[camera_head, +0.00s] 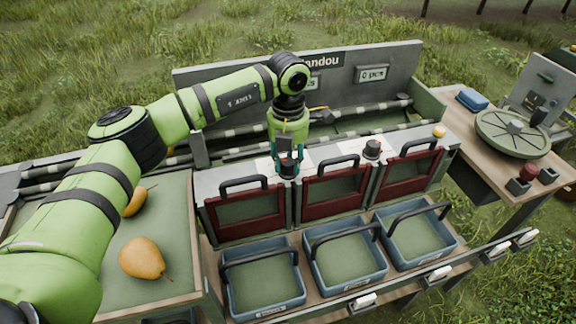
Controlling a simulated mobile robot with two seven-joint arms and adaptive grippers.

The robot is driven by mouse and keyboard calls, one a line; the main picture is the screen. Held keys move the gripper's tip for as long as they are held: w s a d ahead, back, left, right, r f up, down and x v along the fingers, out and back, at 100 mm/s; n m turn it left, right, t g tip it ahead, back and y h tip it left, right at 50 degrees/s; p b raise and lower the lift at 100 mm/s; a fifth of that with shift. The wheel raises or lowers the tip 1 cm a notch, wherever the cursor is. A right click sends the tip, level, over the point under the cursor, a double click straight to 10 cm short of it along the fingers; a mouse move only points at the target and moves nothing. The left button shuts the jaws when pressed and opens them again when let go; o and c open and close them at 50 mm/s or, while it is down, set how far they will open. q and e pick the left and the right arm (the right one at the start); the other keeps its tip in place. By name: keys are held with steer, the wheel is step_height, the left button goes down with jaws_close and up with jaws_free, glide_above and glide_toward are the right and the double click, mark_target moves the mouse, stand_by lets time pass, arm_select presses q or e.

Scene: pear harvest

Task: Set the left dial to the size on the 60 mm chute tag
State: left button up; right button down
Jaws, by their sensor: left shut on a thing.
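My left arm comes in from the left and reaches over the sorting machine. My left gripper (287,168) points down and is shut on the left dial (287,170), a dark knob on the grey top panel, mostly hidden by the fingers. A second dark dial (372,149) stands free to the right beside a white marking plate. Which way the left dial's pointer faces cannot be told. The chutes have red-framed gates (247,213) with black handles. A size tag for 60 mm is not readable here. My right gripper is not in view.
Blue crates (292,307) with black handles stand below the gates. Pears (142,258) lie on the green-lined tray at left. A side table (461,99) at right carries a round green scale-like plate (513,134). A grey back panel (409,58) rises behind the dials.

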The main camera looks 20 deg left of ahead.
mark_target(288, 161)
arm_select(q)
steer(key=shift+m+b, duration=0.9)
steer(key=shift+m, duration=1)
steer(key=o, duration=1.2)
steer(key=shift+c, duration=0.2)
steer(key=shift+r, duration=0.15)
step_height(288, 161, up, 12)
